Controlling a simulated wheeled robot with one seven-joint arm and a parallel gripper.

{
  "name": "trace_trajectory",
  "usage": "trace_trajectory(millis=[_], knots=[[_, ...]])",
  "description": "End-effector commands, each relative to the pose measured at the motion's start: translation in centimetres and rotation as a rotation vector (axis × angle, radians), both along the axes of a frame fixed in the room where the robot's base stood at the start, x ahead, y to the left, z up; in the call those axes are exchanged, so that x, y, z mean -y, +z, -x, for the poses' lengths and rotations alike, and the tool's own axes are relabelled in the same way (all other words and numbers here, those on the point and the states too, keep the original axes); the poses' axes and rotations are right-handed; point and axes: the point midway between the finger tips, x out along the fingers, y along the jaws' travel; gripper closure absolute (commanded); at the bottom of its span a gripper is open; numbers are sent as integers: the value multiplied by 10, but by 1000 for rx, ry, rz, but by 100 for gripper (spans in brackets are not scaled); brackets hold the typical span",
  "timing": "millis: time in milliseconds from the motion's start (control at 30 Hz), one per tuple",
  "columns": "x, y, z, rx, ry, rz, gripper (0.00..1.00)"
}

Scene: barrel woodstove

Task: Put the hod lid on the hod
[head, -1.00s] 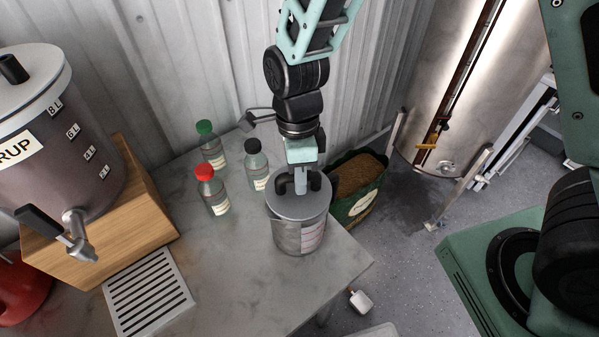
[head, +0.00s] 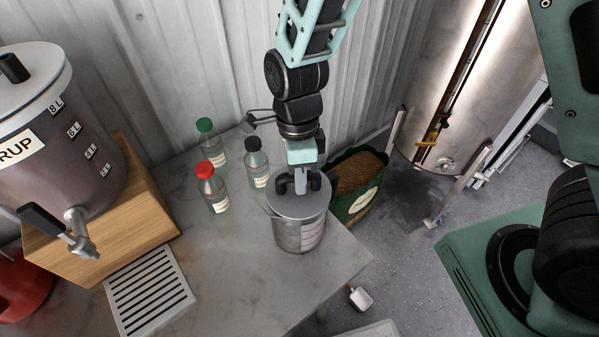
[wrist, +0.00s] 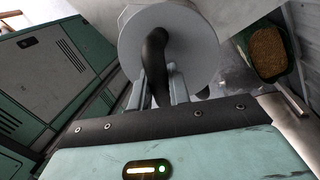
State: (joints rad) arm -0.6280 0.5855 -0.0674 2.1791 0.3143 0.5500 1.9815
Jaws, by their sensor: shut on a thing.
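The hod (head: 299,234) is a grey metal bucket with a pale label, standing on the right part of the marble counter. The hod lid (head: 283,207) is a round grey disc with a dark arched handle. It lies over the hod's mouth and looks about level; whether it is fully seated all round I cannot tell. My gripper (head: 301,184) comes down from above and is shut on the lid's handle. In the wrist view the lid (wrist: 196,47) fills the upper middle, with its dark handle between the fingers (wrist: 165,88). The lid hides the hod's inside.
Bottles with green (head: 206,125), red (head: 205,170) and black (head: 253,145) caps stand left of the hod. A syrup urn (head: 60,150) on a wooden block (head: 130,235) and a slotted drip tray (head: 150,290) are further left. A green sack (head: 357,190) is behind right, off the counter.

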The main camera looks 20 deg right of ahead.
Motion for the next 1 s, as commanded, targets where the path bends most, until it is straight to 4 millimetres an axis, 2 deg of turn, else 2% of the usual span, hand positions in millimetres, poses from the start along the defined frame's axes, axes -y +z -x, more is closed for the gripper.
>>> trace_trajectory(millis=[933,967,1000], knots=[[0,-2,0,1,0,-1,100],[0,-2,0,0,0,-1,73],[0,-2,0,0,0,0,62]])
